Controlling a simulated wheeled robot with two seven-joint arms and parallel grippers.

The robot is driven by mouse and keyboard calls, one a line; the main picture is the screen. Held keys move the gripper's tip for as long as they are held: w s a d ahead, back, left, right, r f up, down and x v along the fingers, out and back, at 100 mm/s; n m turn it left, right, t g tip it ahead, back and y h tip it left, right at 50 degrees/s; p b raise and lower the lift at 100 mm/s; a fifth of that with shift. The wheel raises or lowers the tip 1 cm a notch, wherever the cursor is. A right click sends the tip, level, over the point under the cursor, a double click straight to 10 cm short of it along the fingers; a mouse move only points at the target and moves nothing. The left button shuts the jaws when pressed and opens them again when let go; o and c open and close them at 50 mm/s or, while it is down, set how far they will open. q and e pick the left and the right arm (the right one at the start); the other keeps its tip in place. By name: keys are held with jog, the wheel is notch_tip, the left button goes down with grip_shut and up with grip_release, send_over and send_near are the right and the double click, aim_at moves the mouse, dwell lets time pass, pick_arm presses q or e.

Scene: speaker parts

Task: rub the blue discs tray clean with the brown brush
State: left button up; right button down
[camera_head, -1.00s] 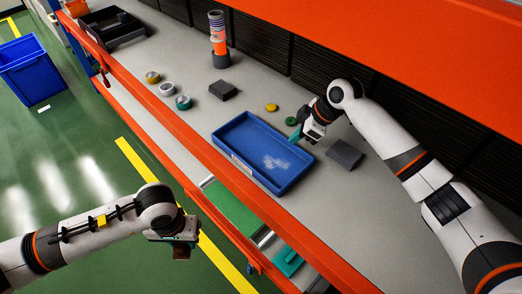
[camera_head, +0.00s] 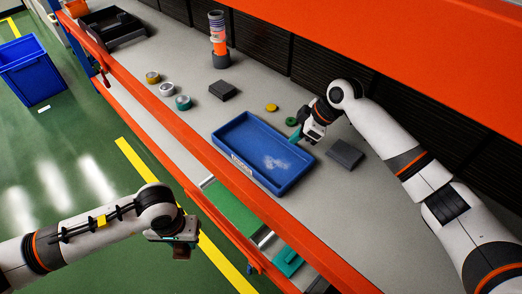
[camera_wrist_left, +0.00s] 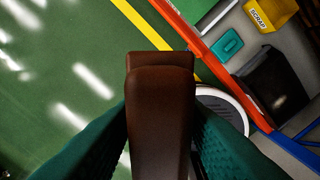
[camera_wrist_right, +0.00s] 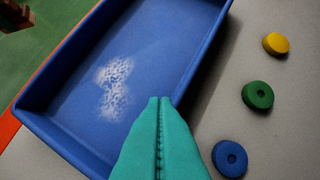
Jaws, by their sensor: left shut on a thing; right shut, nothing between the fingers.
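The blue discs tray (camera_head: 248,138) lies on the grey worktop near its front edge. A pale, speckled smudge (camera_head: 277,163) marks its floor and also shows in the right wrist view (camera_wrist_right: 113,88). My left gripper (camera_head: 180,238) is shut on the brown brush (camera_wrist_left: 160,110), over the aisle in front of the bench and apart from the tray. The brush's bristles cannot be made out. My right gripper (camera_head: 297,135) is shut and empty, its teal fingertips (camera_wrist_right: 160,101) at the tray's far wall. I cannot tell whether they touch it.
A yellow disc (camera_wrist_right: 276,44), a green disc (camera_wrist_right: 257,95) and a blue disc (camera_wrist_right: 229,158) lie beside the tray. Dark blocks (camera_head: 345,154) (camera_head: 223,90) and several rolls (camera_head: 183,102) lie on the worktop. An orange front rail (camera_head: 210,158) runs between my left gripper and the tray.

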pick_arm(q)
jog(key=shift+f, duration=0.25)
pick_arm(e)
jog(key=shift+f, duration=0.5)
jog(key=shift+r, duration=0.1)
